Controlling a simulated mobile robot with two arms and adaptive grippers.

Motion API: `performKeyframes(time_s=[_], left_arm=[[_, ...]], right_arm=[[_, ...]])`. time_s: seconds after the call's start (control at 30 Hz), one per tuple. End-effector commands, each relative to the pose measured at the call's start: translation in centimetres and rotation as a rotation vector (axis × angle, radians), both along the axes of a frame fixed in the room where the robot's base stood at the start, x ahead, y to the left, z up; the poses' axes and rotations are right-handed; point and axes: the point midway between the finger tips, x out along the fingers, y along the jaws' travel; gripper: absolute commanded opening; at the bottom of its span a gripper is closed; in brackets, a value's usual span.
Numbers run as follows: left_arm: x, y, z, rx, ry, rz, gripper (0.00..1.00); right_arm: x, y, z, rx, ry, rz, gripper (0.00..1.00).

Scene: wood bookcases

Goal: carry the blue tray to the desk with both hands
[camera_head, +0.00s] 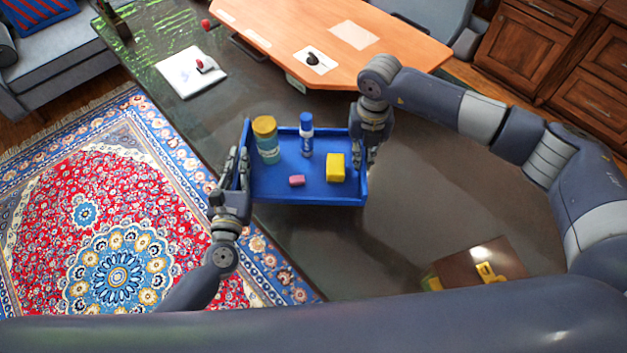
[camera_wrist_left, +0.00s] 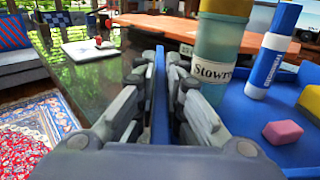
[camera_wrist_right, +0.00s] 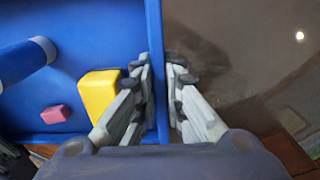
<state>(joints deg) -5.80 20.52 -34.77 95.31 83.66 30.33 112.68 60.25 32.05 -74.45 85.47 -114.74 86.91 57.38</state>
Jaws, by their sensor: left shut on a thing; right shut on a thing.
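The blue tray (camera_head: 310,195) is held level between my two grippers in the head view. It carries a jar with a yellow lid (camera_head: 267,140), a blue and white glue stick (camera_head: 306,135), a pink eraser (camera_head: 297,181) and a yellow block (camera_head: 335,167). My left gripper (camera_head: 236,165) is shut on the tray's left wall (camera_wrist_left: 160,100). My right gripper (camera_head: 368,150) is shut on its right wall (camera_wrist_right: 156,70). The dark glossy desk surface (camera_head: 420,220) lies below and around the tray; the gap between them is unclear.
An orange wood desktop (camera_head: 390,45) lies behind, with a white card and black item (camera_head: 315,60). A white pad (camera_head: 190,72) with a red-topped stamp sits at the back left. A brown box with a yellow item (camera_head: 480,270) is at the front right. The patterned rug (camera_head: 100,220) is left.

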Motion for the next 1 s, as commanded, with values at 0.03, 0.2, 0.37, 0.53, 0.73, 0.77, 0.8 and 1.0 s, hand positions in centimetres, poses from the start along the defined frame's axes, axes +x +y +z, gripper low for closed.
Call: performKeyframes(time_s=[0.03,0.2,0.37,0.53,0.73,0.77,0.8,1.0], left_arm=[[0.0,0.0,-0.9,0.0,-0.002,0.0,0.0],[0.0,0.0,-2.2,0.0,-0.003,0.001,0.0],[0.0,0.0,-2.2,0.0,-0.003,0.001,0.0],[0.0,0.0,-2.1,0.0,-0.003,0.001,0.0],[0.0,0.0,-2.3,0.0,-0.003,0.001,0.0],[0.0,0.0,-2.4,0.0,-0.003,0.001,0.0],[0.0,0.0,-2.5,0.0,-0.003,0.001,0.0],[0.0,0.0,-3.3,0.0,-0.003,0.001,0.0]], right_arm=[[0.0,0.1,-0.9,0.001,-0.001,0.0,0.0],[0.0,0.1,-2.2,0.002,-0.001,0.0,0.0],[0.1,0.1,-2.2,0.002,-0.002,0.0,0.0],[0.1,0.1,-2.2,0.002,-0.002,0.0,0.0],[0.0,0.1,-2.4,0.002,-0.001,0.0,0.0],[0.0,0.1,-2.5,0.002,-0.001,0.0,0.0],[0.0,0.1,-2.6,0.002,-0.001,0.0,0.0],[0.0,0.1,-3.4,0.002,-0.001,0.0,0.0]])
